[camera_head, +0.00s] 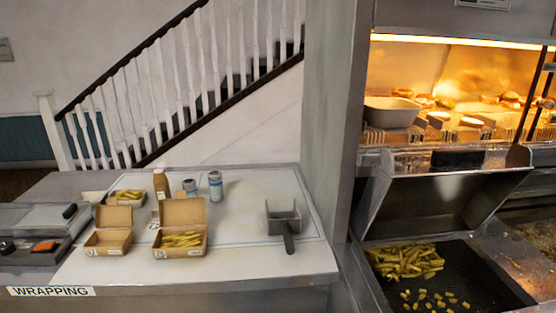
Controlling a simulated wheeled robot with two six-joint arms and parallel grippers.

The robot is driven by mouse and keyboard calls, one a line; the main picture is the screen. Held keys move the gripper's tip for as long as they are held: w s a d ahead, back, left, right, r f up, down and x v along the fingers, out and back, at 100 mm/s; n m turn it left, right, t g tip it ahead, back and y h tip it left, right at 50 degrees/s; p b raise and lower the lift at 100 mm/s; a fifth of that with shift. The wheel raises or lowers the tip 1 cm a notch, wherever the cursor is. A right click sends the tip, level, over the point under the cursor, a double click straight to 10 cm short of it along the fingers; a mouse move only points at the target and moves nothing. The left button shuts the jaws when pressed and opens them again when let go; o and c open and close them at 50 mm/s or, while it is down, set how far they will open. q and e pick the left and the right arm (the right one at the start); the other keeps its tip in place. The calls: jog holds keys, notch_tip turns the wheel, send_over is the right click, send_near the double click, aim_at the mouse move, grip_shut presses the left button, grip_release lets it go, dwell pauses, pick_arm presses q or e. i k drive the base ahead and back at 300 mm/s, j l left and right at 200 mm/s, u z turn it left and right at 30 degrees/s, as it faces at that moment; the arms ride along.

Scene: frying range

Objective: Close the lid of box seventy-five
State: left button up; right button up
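Two small cardboard boxes stand near the front of the white counter, both with lids raised. The right box (181,252) holds fries (180,240), and its lid (182,211) stands up at the back. The left box (108,249) looks empty inside, and its lid (113,216) is also up. Each has a small white label on its front, too small to read, so I cannot tell which is box seventy-five. Neither of my grippers is in view.
Another box with fries (128,196), a brown bottle (161,184) and two shakers (215,185) stand behind. A metal scoop (284,219) lies to the right. A fryer bin of fries (405,262) is at the far right. The counter's front right is clear.

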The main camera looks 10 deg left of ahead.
aim_at(182, 210)
jog(key=i+u, duration=0.1)
jog(key=u, duration=0.25)
jog(key=i+u, duration=0.15)
jog(key=u, duration=0.2)
jog(key=i+u, duration=0.15)
jog(key=u, duration=0.15)
